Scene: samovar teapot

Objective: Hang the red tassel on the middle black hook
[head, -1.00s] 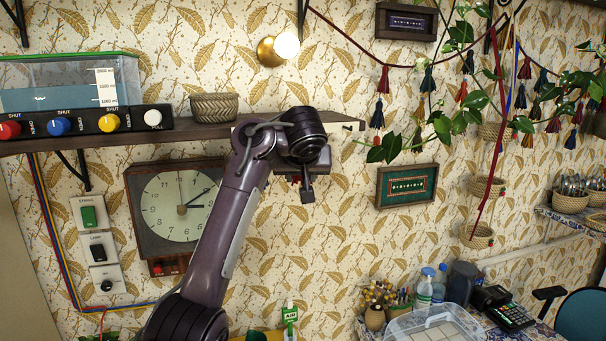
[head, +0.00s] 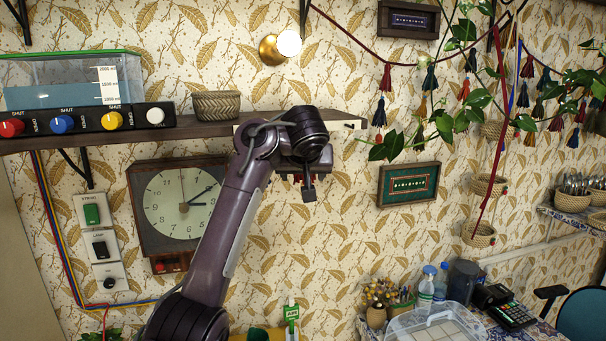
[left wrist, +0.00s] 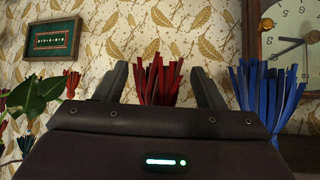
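A red tassel (left wrist: 160,82) stands between the two fingers of my left gripper (left wrist: 163,85) in the left wrist view. The fingers are apart, with a gap on each side of the tassel. A blue tassel (left wrist: 266,92) is just right of the gripper there. In the head view my left gripper (head: 308,190) is below the shelf's right end, and a bit of red shows beside it. A black hook (head: 349,126) sticks out on the pale strip at the shelf's right end. My arm hides the strip's middle, so no other hook shows. My right gripper is not in view.
The wooden shelf (head: 190,131) carries a basket (head: 216,105) and a row of coloured knobs. The wall clock (head: 184,206) is left of my forearm. A green framed panel (head: 408,184) and leafy vines (head: 395,144) are to the right. Open wall lies below the panel.

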